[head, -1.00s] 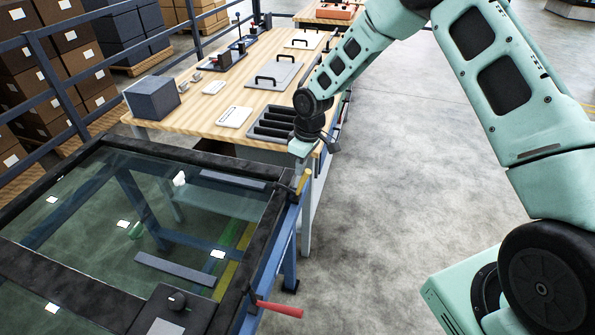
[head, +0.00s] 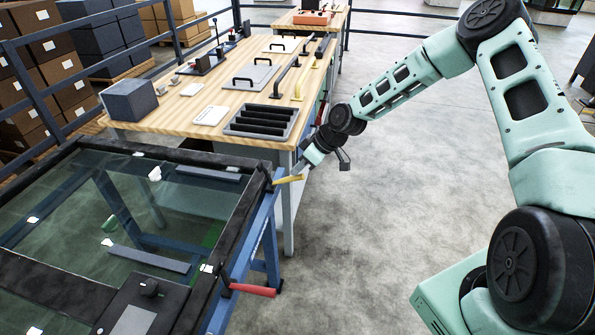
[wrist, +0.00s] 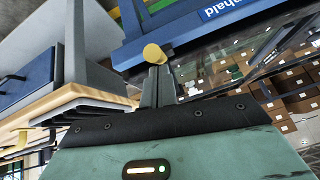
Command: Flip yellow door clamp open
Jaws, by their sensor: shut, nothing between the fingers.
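The yellow door clamp handle (head: 289,179) is at the far right corner of the dark-framed glass door (head: 233,228). It sticks out to the right, nearly level. My gripper (head: 303,168) is right beside the handle, angled down toward it, shut with nothing held. In the wrist view the handle's rounded yellow end (wrist: 153,53) shows just beyond my shut fingertips (wrist: 157,70). It overlaps them in the picture; I cannot tell whether they touch. The clamp's base is mostly hidden.
A red clamp handle (head: 253,290) sticks out from the same frame edge, nearer me. A wooden workbench (head: 185,118) with a black slotted tray (head: 262,121) and a grey box (head: 131,100) stands behind. The floor on the right is clear.

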